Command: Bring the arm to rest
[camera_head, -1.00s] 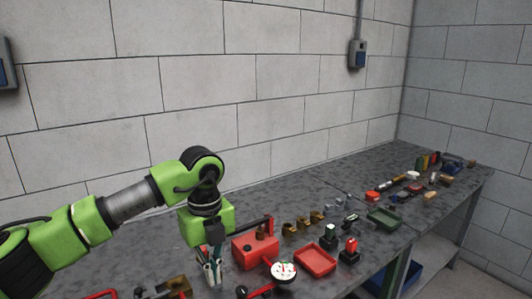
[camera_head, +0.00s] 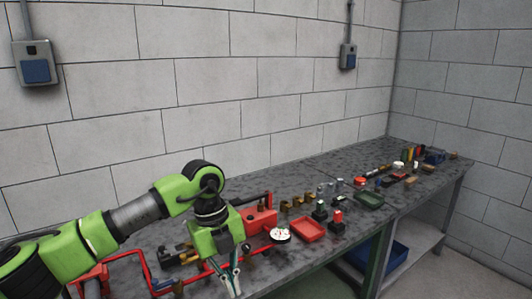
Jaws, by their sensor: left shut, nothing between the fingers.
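My left arm comes in from the left, green with a grey link. Its green wrist block hangs over the workbench (camera_head: 300,262), and my left gripper (camera_head: 232,281) points downward below it, near the bench's front edge. The fingers are shut with nothing seen between them. A red box (camera_head: 262,221) with a lever stands just right of the wrist, and a white round gauge (camera_head: 280,235) lies in front of the box. My right gripper is out of view.
Red tubing (camera_head: 140,262) runs behind and left of the gripper. A blue bin (camera_head: 388,256) sits on the lower shelf. The block wall is behind.

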